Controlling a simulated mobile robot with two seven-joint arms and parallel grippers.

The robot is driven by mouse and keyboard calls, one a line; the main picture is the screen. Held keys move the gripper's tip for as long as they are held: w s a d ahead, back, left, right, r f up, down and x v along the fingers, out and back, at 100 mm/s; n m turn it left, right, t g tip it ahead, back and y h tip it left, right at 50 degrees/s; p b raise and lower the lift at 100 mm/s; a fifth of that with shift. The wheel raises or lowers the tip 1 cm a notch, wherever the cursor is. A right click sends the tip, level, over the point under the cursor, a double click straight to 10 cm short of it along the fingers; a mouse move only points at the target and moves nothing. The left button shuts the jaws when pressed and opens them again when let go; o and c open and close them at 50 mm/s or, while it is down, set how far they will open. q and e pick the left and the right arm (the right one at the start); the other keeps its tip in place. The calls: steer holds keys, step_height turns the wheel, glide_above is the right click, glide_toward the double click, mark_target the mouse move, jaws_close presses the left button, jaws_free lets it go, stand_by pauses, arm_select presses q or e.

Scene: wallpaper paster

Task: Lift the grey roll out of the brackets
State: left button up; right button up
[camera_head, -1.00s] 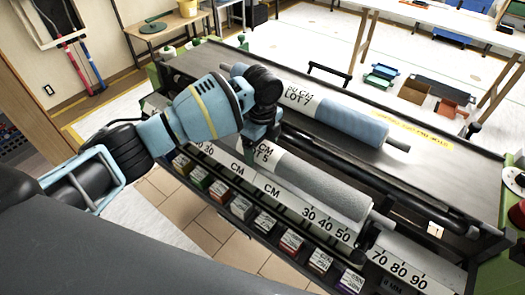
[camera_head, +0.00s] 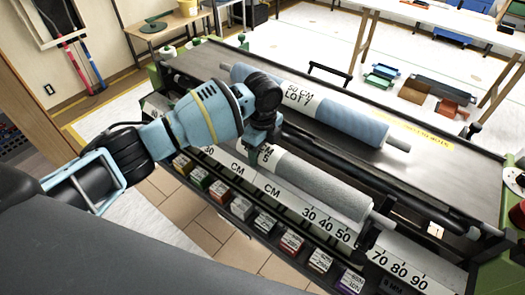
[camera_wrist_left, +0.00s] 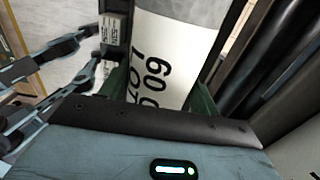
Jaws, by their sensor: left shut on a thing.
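The grey roll (camera_head: 320,185) lies along the near side of the machine, with a white label around its left part. Its right end sits at the bracket (camera_head: 372,228) near the ruler. My left gripper (camera_head: 260,150) reaches down from above onto the labelled left part. In the left wrist view the green fingers (camera_wrist_left: 160,92) stand on both sides of the white label (camera_wrist_left: 165,55), shut on the roll. The roll's left end and left bracket are hidden by my arm. My right gripper is not in view.
A blue roll (camera_head: 345,117) lies on the dark table (camera_head: 440,165) behind the grey roll. A white ruler strip (camera_head: 275,190) and a row of small coloured boxes (camera_head: 265,222) run along the front. A black handle (camera_head: 330,72) stands at the far edge.

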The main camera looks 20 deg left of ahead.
arm_select(q)
jaws_close()
steer(key=shift+w+r, duration=0.1)
steer(key=shift+r, duration=5.15)
steer(key=shift+f, duration=0.1)
